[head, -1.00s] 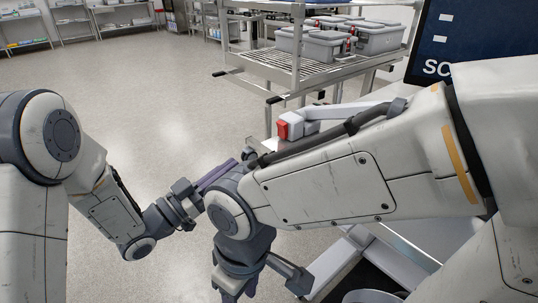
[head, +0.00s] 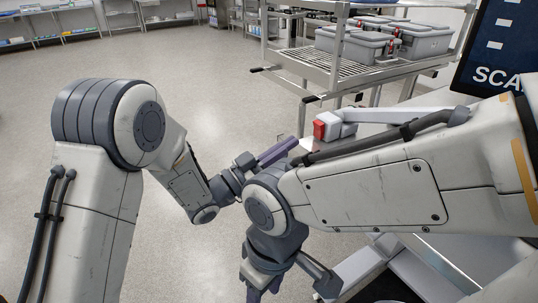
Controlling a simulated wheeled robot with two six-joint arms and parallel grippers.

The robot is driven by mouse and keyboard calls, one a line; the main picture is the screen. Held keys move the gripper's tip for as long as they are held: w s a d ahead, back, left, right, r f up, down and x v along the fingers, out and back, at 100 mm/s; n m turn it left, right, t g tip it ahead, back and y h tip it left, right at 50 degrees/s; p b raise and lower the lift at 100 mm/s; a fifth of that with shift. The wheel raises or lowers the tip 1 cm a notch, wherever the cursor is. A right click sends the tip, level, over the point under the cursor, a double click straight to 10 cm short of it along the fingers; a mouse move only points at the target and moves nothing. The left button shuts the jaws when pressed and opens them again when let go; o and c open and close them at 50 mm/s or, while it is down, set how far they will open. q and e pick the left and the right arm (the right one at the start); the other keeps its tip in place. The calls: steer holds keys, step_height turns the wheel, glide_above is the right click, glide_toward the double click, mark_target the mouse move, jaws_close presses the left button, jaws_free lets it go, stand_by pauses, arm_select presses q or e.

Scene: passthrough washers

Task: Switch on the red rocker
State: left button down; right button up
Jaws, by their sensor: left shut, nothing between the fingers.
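The red rocker (head: 319,130) shows as a small red block on the left end of a pale grey housing, just above my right forearm in the head view. My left gripper (head: 293,144) has its dark purple fingers shut and empty. They point up and right toward the red rocker, and a small gap shows between them in the picture. Part of the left gripper is hidden behind my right arm. My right gripper (head: 262,283) hangs pointing down at the bottom centre, away from the rocker. Its fingertips are partly hidden, so its opening is unclear.
A metal rack trolley (head: 325,75) with grey lidded bins (head: 355,45) stands behind the rocker. A dark screen (head: 497,50) is at the upper right. My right forearm crosses close below the rocker. The floor (head: 215,90) at left is clear.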

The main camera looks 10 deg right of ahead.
mark_target(316, 125)
arm_select(q)
steer(key=x, duration=0.6)
arm_select(e)
steer(key=shift+r, duration=0.25)
